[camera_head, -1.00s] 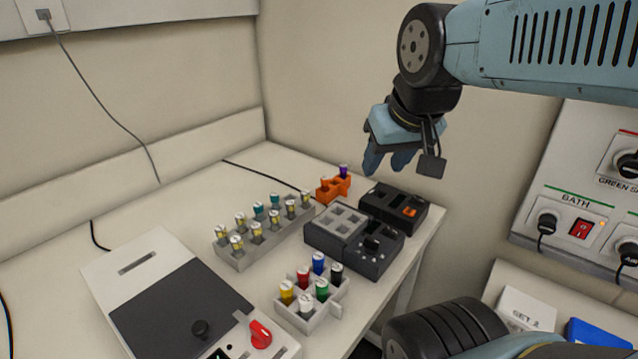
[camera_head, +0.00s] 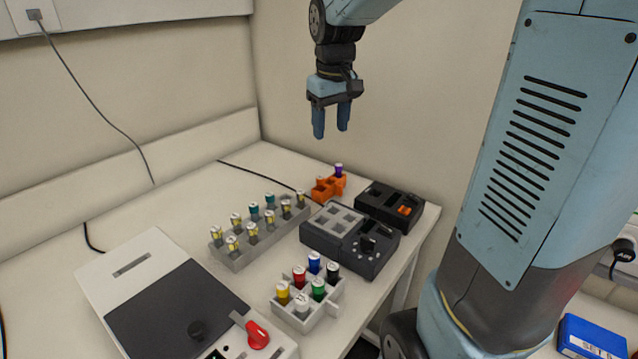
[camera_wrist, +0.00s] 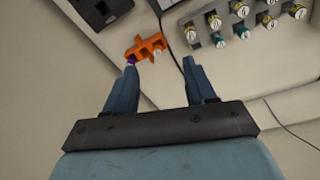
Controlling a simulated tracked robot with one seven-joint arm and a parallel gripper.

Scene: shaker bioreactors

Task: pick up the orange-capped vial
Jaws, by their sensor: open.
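An orange rack (camera_head: 329,190) stands at the far end of the bench, and it also shows in the wrist view (camera_wrist: 147,44). In its left part is what looks like an orange-capped vial (camera_head: 320,182); its cap blends with the rack, so I cannot be sure. A pale cap top (camera_wrist: 157,52) in the wrist view may be the same vial. A purple-capped vial (camera_head: 339,170) stands at the rack's right end. My gripper (camera_head: 331,133) is open and empty, pointing down above the rack, clear of it. In the wrist view the rack lies beyond the fingertips (camera_wrist: 160,64).
A grey rack (camera_head: 232,258) holds several yellow- and teal-capped vials. A smaller rack (camera_head: 325,311) holds several vials with mixed cap colours. Dark devices (camera_head: 377,207) (camera_head: 366,262) stand right of the orange rack. A flat device (camera_head: 170,310) is at the front left.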

